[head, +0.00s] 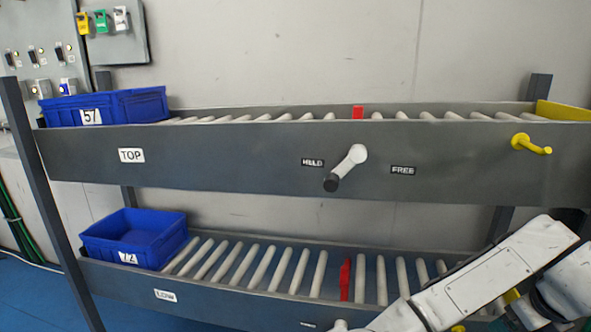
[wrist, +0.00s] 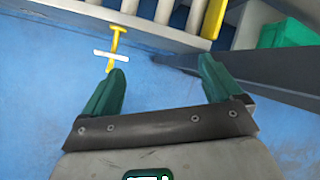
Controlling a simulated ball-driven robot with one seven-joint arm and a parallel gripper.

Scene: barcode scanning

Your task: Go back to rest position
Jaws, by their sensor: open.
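In the wrist view, my gripper (wrist: 163,88) has its two green fingers spread apart with nothing between them. Blue floor shows below and between the fingers. In the head view, my white arm (head: 480,290) crosses the lower right corner in front of the lower conveyor. The gripper itself does not show in the head view.
A two-level roller rack fills the head view. Blue bin 57 (head: 105,106) sits on the top left, blue bin 72 (head: 134,238) on the low left. A lever (head: 347,167) and a yellow hook (head: 530,144) stick out in front. A yellow handle (wrist: 115,45) lies near my left finger.

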